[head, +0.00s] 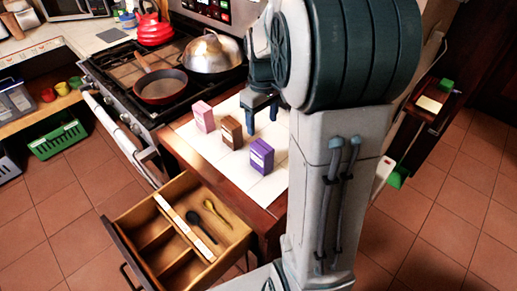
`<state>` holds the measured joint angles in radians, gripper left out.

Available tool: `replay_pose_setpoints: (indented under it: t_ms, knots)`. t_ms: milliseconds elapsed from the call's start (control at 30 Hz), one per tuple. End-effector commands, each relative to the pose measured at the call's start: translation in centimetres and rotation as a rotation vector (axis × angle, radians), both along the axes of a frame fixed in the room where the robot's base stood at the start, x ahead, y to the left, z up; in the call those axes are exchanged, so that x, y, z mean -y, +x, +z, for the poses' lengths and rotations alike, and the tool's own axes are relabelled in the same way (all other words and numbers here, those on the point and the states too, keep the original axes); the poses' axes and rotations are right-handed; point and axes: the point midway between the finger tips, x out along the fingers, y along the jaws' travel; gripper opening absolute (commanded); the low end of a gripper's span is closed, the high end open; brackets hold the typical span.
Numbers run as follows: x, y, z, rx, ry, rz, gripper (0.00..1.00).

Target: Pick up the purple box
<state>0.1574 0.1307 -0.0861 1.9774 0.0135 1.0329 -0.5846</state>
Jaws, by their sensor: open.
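The purple box (261,157) stands upright on the white tiled counter (266,188), near its front edge. A brown box (231,132) stands to its left and a little behind, and a pink box (203,117) stands farther left. My gripper (262,121) is open, with its fingers pointing down. In the picture it is just above and behind the purple box, between it and the brown box's right side. Its jaws hold nothing. Its exact height over the counter is hard to tell.
An open drawer (182,232) with two spoons juts out below the counter. A stove with a frying pan (161,87) and a lidded pot (212,52) is at the back left. A red kettle (154,26) stands behind. Bare counter lies in front of the boxes.

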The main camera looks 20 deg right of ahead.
Motion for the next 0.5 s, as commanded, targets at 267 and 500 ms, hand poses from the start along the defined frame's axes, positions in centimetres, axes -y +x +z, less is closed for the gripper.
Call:
replay_pose_setpoints:
  t_ms: [267,500]
  knots:
    - [0.0,-0.1,-5.2,-0.008,0.001,0.0,0.64]
    - [0.0,-0.1,-8.1,-0.004,0.001,0.001,0.64]
